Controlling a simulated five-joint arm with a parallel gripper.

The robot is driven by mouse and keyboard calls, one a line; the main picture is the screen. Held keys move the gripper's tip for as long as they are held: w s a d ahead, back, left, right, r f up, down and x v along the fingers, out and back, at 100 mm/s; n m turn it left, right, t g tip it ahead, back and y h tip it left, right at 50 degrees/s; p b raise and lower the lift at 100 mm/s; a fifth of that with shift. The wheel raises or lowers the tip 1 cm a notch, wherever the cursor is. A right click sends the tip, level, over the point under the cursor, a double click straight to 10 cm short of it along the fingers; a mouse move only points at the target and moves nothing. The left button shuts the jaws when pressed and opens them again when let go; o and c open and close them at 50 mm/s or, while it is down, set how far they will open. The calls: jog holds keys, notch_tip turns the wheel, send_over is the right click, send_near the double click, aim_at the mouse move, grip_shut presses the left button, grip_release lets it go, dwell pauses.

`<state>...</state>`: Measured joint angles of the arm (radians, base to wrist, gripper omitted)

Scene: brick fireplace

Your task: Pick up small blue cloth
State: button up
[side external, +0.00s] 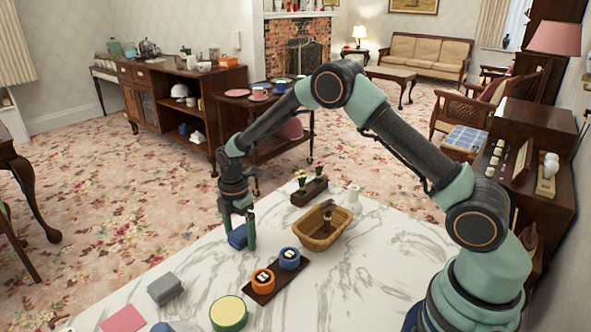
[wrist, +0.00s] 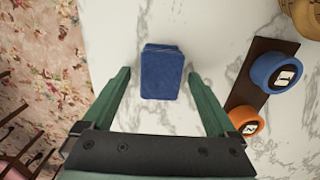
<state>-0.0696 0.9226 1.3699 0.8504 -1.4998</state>
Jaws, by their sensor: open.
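The small blue cloth (wrist: 162,74) looks like a folded, rounded rectangle lying on the white marble table near its edge. In the side external view the cloth (side external: 237,237) is partly hidden behind my gripper. My gripper (side external: 240,245) points down at the cloth. In the wrist view my gripper (wrist: 160,80) is open, with one green finger to the left of the cloth and one to the right. There is a gap between each finger and the cloth. Nothing is held.
A dark wooden tray (side external: 273,283) holds an orange round item (side external: 263,281) and a blue round item (side external: 290,259). A wicker basket (side external: 323,236) stands behind them. A grey folded cloth (side external: 165,289), a pink square (side external: 123,319) and a green-and-yellow round item (side external: 229,313) lie nearer the front.

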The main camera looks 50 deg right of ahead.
aim_at(239, 233)
jog(key=shift+f, duration=0.15)
grip_shut()
notch_tip(239, 233, up, 20)
dwell(0.7)
